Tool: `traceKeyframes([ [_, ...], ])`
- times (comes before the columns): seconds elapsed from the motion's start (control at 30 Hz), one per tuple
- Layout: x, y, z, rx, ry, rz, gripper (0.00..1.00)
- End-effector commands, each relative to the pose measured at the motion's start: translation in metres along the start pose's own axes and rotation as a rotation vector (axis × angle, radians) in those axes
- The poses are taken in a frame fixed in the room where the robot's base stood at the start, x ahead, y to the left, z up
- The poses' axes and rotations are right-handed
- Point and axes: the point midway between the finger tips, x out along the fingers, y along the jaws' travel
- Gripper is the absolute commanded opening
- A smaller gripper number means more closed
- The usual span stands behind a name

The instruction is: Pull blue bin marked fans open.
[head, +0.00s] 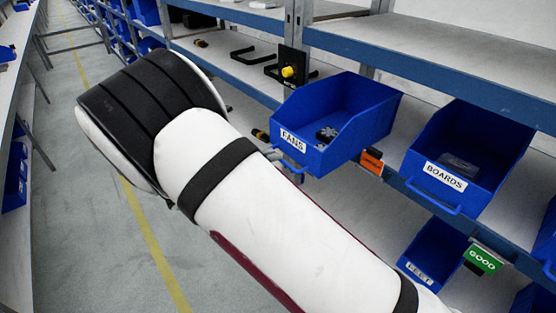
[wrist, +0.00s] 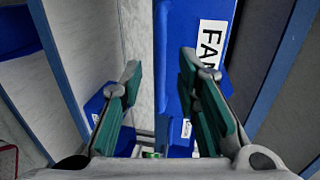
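The blue bin marked FANS (head: 349,143) sits on the shelf, its labelled front sticking out past the shelf edge. Dark fan parts (head: 327,133) lie inside it. Its front handle (head: 291,166) shows below the label, beside the end of my arm. In the wrist view, the bin's blue front (wrist: 176,45) and part of its label fill the upper middle. My gripper (wrist: 158,66) is open, its two green-padded fingers apart. The right finger overlaps the bin front. In the head view my arm mostly hides the gripper.
A blue bin marked BOARDS (head: 444,180) stands to the right on the same shelf. An orange tag (head: 371,161) is on the shelf edge between them. Lower bins, one marked FEET (head: 420,272), and a green GOOD sign (head: 482,259) are below. The aisle floor (head: 90,230) is clear at left.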

Motion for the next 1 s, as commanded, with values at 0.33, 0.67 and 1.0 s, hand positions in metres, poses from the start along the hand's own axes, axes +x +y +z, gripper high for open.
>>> traceKeyframes([
  [0.33,-0.063,0.001,0.0,0.0,-0.002,0.002,0.3],
  [0.67,-0.076,0.0,0.0,0.0,0.0,0.001,0.3],
  [1.0,-0.074,-0.001,-0.001,0.004,0.003,0.003,0.3],
])
